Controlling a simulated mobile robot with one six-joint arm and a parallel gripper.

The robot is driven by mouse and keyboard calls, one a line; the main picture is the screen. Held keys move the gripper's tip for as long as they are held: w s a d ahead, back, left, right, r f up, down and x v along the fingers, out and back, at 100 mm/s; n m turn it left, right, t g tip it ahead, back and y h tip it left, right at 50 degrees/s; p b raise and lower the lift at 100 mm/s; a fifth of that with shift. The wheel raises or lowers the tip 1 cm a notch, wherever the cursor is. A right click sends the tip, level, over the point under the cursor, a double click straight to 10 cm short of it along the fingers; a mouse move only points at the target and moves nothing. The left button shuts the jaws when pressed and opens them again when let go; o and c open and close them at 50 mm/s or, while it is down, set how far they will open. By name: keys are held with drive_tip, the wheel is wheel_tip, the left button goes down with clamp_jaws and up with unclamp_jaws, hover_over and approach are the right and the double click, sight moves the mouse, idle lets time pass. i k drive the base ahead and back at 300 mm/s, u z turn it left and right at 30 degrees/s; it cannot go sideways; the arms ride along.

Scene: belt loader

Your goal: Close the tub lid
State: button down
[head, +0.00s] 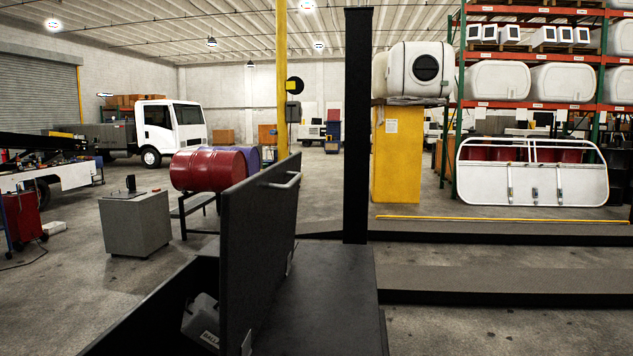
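The dark grey tub lid (255,245) stands open, close to upright, in the lower middle of the head view. A grey object (203,322) with partly readable lettering lies inside, partly hidden by the lid. My gripper is not in this view.
A flat dark surface (325,300) lies right of the lid. A tall black post (357,120) rises behind it. A grey box (137,223) and red drum (208,169) on a stand are beyond the tub. Concrete floor (70,300) is clear at left.

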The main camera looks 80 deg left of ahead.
sight(258, 212)
drive_tip(key=z, duration=0.2)
drive_tip(key=k, duration=0.2)
drive_tip(key=u, duration=3.7)
drive_tip(key=k, duration=0.3)
drive_tip(key=u, duration=1.15)
